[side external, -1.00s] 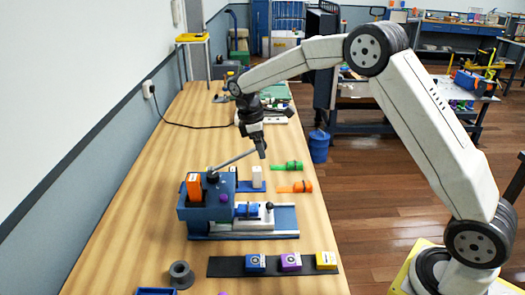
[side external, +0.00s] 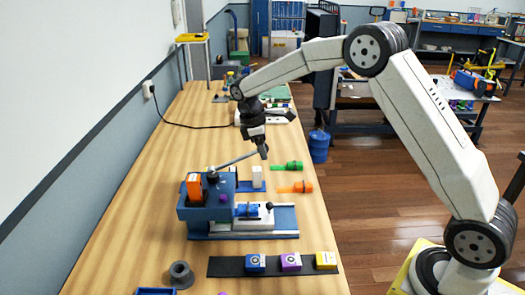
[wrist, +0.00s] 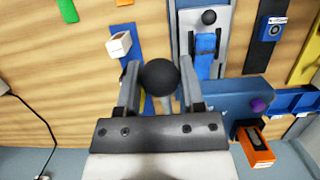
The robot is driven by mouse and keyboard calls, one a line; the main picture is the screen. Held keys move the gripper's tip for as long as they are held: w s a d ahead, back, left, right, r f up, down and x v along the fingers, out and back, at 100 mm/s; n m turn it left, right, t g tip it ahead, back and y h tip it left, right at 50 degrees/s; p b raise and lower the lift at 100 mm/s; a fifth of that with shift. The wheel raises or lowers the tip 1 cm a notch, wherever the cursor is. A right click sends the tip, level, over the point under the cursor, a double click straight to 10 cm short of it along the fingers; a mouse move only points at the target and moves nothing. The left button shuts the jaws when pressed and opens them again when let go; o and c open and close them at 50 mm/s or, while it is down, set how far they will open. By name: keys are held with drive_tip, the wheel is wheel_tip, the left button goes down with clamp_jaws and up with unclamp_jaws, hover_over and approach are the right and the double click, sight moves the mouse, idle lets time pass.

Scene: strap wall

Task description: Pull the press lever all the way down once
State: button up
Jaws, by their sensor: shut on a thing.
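The blue press (side external: 220,207) stands on the wooden bench in the side view; its body also shows in the wrist view (wrist: 228,98). Its grey press lever (side external: 232,161) slopes up and to the right from the pivot on top of the body. My gripper (side external: 263,153) is at the lever's raised outer end. In the wrist view, the lever's round black knob (wrist: 159,77) sits between my two fingers, which are shut on it. In the side view my fingers hide the knob.
A blue block (side external: 246,210) lies on the press's pale slide. An orange box (side external: 194,186) stands on the press. Behind it are a white block (side external: 257,175) and green (side external: 293,166) and orange (side external: 302,187) rolls. A dark strip (side external: 222,267) with several small boxes lies in front.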

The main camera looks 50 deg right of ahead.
drive_tip(key=shift+x, duration=1.2)
drive_tip(key=shift+s+d+f, duration=0.1)
drive_tip(key=shift+s+d, duration=0.1)
drive_tip(key=shift+x, duration=1.65)
drive_tip(key=shift+f, duration=0.15)
drive_tip(key=shift+f, duration=1.55)
